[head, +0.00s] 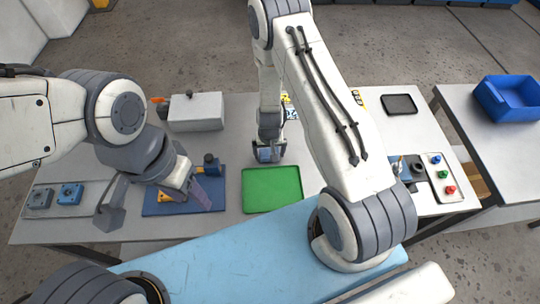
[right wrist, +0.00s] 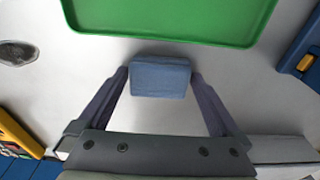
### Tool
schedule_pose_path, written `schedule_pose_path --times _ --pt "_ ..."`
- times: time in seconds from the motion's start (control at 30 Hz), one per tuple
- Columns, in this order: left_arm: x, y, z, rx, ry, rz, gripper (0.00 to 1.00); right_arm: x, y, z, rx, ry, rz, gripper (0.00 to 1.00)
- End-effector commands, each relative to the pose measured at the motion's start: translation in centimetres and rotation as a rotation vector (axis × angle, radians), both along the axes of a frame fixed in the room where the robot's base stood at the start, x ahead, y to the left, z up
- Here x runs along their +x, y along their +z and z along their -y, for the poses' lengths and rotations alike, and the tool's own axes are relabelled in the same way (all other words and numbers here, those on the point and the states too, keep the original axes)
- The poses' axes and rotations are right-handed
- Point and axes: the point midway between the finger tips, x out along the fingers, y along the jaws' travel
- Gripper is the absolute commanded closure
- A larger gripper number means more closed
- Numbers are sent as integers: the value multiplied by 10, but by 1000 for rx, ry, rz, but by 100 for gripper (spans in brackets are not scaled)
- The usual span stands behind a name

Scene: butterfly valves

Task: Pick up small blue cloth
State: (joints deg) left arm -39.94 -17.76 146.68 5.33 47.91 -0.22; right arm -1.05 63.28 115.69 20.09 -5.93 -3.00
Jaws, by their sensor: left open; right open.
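The small blue cloth (right wrist: 160,78) is a folded, block-like blue piece on the light table, just off the edge of the green tray. In the head view it shows at the end of my right arm (head: 266,155), partly covered by the gripper. My right gripper (right wrist: 159,76) is open, with one finger on each side of the cloth. The fingertips look level with the cloth's sides; I cannot tell whether they touch it. My left gripper (head: 158,203) is open and empty over the blue mat at the left.
The green tray (head: 272,190) lies at the table's middle. A blue mat (head: 160,207) with a valve fixture lies left, a grey box (head: 196,111) behind it. A button panel (head: 442,175) and a dark tablet (head: 399,104) are right. A blue bin (head: 508,98) stands on the side table.

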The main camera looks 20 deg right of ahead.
Motion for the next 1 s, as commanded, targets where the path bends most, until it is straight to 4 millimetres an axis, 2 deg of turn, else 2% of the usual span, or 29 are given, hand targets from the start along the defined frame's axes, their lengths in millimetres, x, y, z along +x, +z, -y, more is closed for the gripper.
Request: schedule_pose_path --times 0.17,0.2,0.37,0.73,0.93,1.0 --pt "0 0 0 0 0 0 45 1 0 0 0 0 1 0" --pt "0 0 0 0 0 0 45 0 0 0 0 0 1 4" --pt "0 0 0 0 0 0 45 0 0 0 0 0 1 65" --pt "0 1 0 0 0 0 45 0 5 0 0 -1 1 66" --pt "0 5 0 0 -1 0 45 1 25 0 1 0 3 66" --pt "0 13 0 0 -2 0 45 0 37 0 1 -2 2 66"
